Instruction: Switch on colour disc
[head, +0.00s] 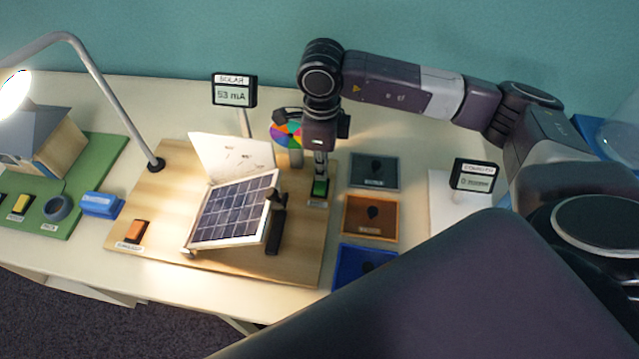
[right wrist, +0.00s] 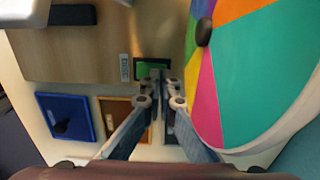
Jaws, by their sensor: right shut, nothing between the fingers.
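The colour disc (head: 287,134), a wheel of bright wedges, stands at the back right of the wooden board (head: 165,205). It fills the right side of the right wrist view (right wrist: 255,75). A green rocker switch (head: 319,188) in a dark frame sits on the board just in front of the disc; the right wrist view shows it (right wrist: 152,68) at the fingertips. My right gripper (head: 320,174) points down over this switch, shut and empty. Its fingertips (right wrist: 160,85) are at or just above the switch; I cannot tell whether they touch. My left gripper is not in view.
A solar panel (head: 235,210) stands left of the switch, under a lamp (head: 100,85). A meter (head: 234,93) reads 53 mA. An orange switch (head: 136,231) is at the board's front left. Grey (head: 374,160), orange (head: 350,218) and blue (head: 340,275) trays lie to the right.

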